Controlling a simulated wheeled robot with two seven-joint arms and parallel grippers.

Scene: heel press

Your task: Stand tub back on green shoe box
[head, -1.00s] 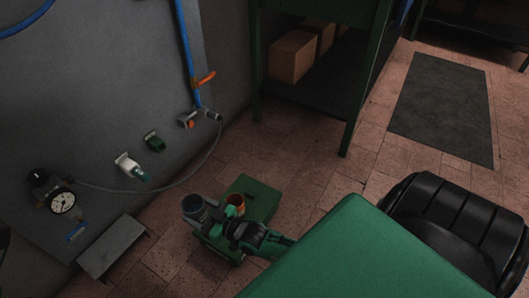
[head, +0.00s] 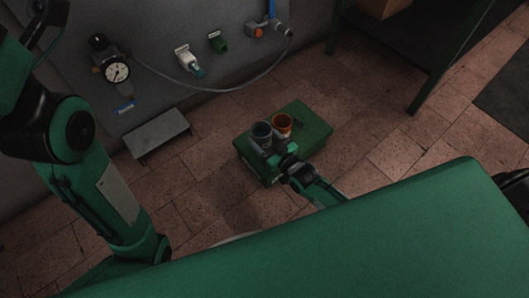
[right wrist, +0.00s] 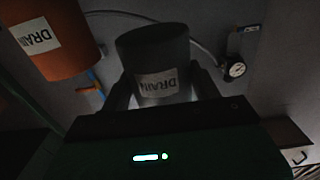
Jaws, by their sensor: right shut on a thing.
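The green shoe box (head: 312,128) lies on the tiled floor in the head view. A grey tub (head: 261,131) is upright over the box's left part, beside an orange tub (head: 282,123) on the box top. My right gripper (head: 272,155) is shut on the grey tub. The right wrist view shows the grey tub (right wrist: 155,50) between the fingers, with a "DRAIN" label, and the orange tub (right wrist: 48,35) to its left, apart. Whether the grey tub's base touches the lid is hidden. My left arm shows at the left; its gripper is out of view.
A grey wall panel with a pressure gauge (head: 117,72), fittings (head: 217,43) and a hose (head: 215,88) stands behind. A low grey metal step (head: 157,135) is left of the box. A green bench leg (head: 437,70) stands right. Floor around the box is clear.

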